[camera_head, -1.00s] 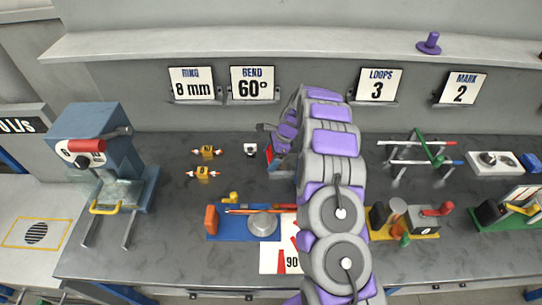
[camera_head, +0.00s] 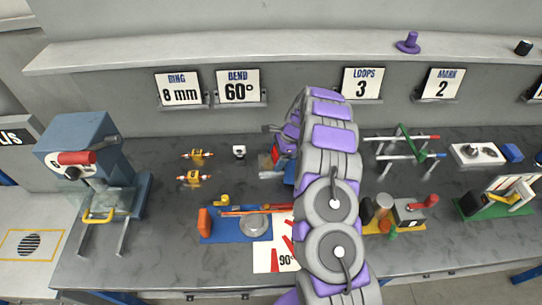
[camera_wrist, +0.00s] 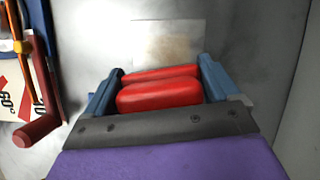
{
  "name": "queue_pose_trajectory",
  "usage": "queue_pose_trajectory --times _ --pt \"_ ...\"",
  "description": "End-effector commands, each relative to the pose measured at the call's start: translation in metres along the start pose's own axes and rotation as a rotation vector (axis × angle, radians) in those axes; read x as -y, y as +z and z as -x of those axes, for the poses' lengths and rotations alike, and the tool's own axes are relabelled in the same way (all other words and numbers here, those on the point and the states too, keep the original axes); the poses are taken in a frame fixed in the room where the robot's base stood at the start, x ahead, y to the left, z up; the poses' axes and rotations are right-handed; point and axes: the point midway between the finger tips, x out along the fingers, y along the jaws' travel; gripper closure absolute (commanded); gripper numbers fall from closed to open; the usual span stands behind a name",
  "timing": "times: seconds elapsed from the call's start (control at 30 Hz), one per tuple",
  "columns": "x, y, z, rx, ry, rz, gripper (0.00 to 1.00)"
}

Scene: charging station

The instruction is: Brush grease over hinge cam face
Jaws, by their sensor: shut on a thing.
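In the wrist view my gripper (camera_wrist: 160,72) shows two blue side pieces on a black plate. I cannot make out a brush head or a hinge cam face for certain.
A blue bending fixture (camera_head: 233,229) stands on the bench at the near left of my gripper, beside a white angle card (camera_head: 268,260). Two small yellow pieces (camera_head: 195,155) lie further left. A blue machine (camera_head: 88,150) stands at the far left. A yellow-based fixture (camera_head: 385,229) is right of my arm.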

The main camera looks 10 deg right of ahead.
Motion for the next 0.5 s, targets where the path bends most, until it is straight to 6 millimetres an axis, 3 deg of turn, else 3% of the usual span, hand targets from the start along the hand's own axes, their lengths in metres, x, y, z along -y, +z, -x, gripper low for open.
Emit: queue_pose_trajectory --times 0.13,0.27,0.5 --pt "-0.002 -0.012 0.005 0.0 0.0 -0.002 0.35" --pt "-0.003 -0.018 0.007 -0.002 0.001 -0.001 0.49" --pt "-0.004 -0.021 0.01 -0.001 0.004 -0.002 0.49"
